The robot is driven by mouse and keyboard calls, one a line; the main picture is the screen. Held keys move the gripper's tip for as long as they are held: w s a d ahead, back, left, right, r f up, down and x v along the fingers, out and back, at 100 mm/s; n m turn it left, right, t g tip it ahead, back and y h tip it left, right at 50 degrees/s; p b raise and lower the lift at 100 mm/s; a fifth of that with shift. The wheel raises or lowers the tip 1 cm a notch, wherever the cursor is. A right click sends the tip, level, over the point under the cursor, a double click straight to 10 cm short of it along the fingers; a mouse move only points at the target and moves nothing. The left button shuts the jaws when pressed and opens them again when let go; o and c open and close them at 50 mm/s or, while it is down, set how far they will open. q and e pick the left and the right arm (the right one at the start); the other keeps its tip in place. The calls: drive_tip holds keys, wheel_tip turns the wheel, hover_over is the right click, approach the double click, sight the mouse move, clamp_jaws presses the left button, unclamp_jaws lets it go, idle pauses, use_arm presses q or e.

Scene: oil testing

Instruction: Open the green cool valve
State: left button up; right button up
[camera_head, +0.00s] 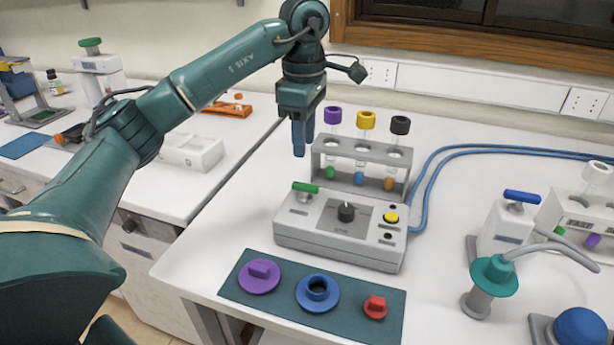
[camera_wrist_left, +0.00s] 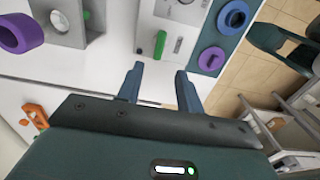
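The green valve handle (camera_head: 305,187) sits on the left part of the top of a grey-white control box (camera_head: 340,252). It is a short bar on a small metal stem. In the left wrist view the green handle (camera_wrist_left: 160,44) lies ahead of the fingers, between their lines. My left gripper (camera_head: 304,145) points down above and behind the handle, left of the tube rack. In the left wrist view my left gripper (camera_wrist_left: 160,86) has its two fingers apart with nothing between them. It is not touching the handle.
A grey rack (camera_head: 362,150) with three capped tubes stands close behind the box. A dark mat (camera_head: 236,289) with purple, blue and red round parts lies in front. Blue hoses (camera_head: 425,190) run right. A blue-handled valve unit (camera_head: 507,228) stands at the right.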

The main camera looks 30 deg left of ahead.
sight(305, 184)
use_arm(q)
wheel_tip(305, 184, down, 9)
drive_tip(key=shift+f+p, duration=0.2)
drive_tip(key=shift+p, duration=0.15)
drive_tip(key=shift+c, duration=0.3)
drive_tip(key=shift+w, duration=0.1)
clamp_jaws()
